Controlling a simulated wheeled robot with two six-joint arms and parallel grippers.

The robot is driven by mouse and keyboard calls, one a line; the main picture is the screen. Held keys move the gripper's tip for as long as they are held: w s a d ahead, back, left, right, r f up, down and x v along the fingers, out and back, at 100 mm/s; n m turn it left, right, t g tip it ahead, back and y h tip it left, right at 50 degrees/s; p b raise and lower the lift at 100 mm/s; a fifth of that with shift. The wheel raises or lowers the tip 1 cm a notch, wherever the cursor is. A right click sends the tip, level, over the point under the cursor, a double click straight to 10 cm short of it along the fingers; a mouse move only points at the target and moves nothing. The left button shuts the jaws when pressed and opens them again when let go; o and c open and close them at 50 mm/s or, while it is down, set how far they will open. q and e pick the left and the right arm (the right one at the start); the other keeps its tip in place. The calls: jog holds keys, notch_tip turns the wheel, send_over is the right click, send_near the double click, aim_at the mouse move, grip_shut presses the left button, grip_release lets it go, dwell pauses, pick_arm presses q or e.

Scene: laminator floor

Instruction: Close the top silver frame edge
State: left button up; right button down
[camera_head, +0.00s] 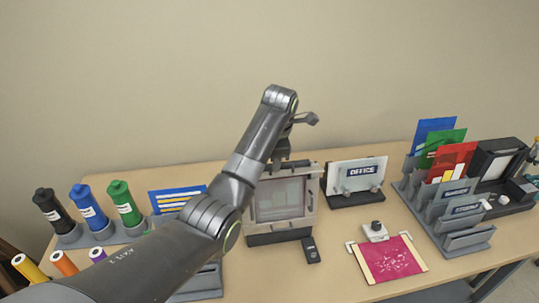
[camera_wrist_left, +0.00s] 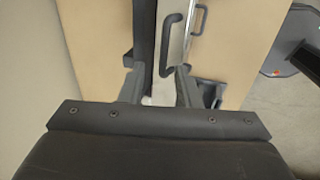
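The silver frame (camera_head: 313,200) stands upright on a dark base in the middle of the table, with a pale grey sheet inside it. My left gripper (camera_head: 286,152) is above its top edge, and my forearm covers part of the frame's left side. In the left wrist view, the silver edge strip (camera_wrist_left: 178,45) with a dark handle (camera_wrist_left: 168,50) lies just beyond the fingers. The left gripper's fingers (camera_wrist_left: 160,78) are apart, and no grip on the handle is visible. Whether the top edge is fully closed cannot be told. My right gripper is not in view.
Black, blue and green bottles (camera_head: 123,203) stand at the left. An OFFICE sign (camera_head: 357,176) stands close right of the frame. A small dark remote-like object (camera_head: 310,250) lies in front. A magenta sheet (camera_head: 390,260) and a grey file rack (camera_head: 460,215) are further right.

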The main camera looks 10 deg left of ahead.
pick_arm(q)
jog(key=shift+f, duration=0.25)
jog(key=shift+s+d, duration=0.1)
jog(key=shift+d, duration=0.05)
jog(key=shift+r, duration=0.1)
jog(key=shift+c, duration=0.8)
grip_shut()
